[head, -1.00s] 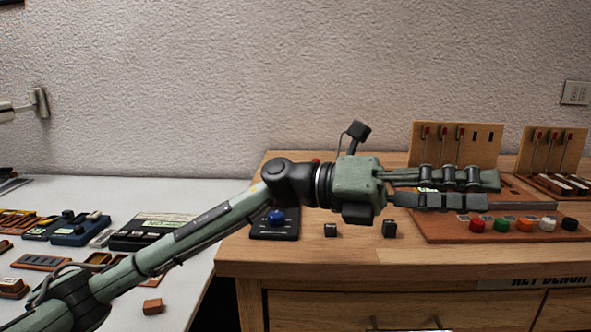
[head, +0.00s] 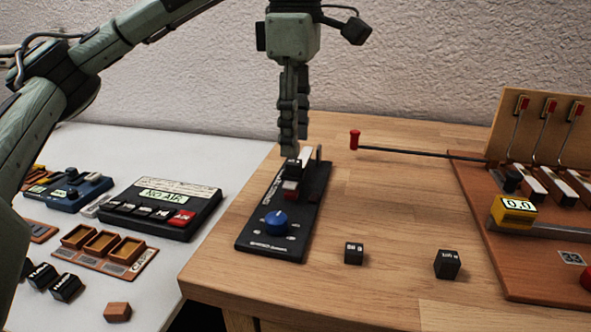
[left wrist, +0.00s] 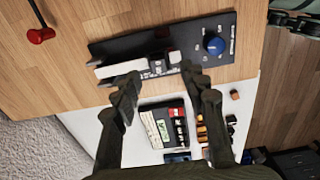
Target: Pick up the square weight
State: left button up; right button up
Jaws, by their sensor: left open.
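My left gripper (head: 291,148) points straight down over the black panel (head: 268,242) at the bench's left edge. Its fingers are apart in the left wrist view (left wrist: 161,78), with nothing between the tips but part of the panel beyond. Small dark and red blocks and a white bar sit on the panel close under the fingertips; touching or apart I cannot tell. Two dark cubes with white marks stand on the wood, a nearer-left one (head: 354,253) and a right one (head: 447,265). I cannot tell which block is the square weight. My right gripper is not in view.
The panel has a blue knob (head: 276,221). A red-tipped rod (head: 355,140) reaches over the bench from the key board (head: 530,265) at right. A yellow gauge (head: 513,211) sits there. The white table (head: 170,280) at left holds a black meter (head: 160,208) and small blocks.

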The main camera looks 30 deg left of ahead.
aim_at(297, 162)
pick_arm(q)
notch_tip(297, 162, down, 4)
jog(key=shift+w+f, duration=0.1)
jog(key=shift+w, duration=0.05)
grip_shut()
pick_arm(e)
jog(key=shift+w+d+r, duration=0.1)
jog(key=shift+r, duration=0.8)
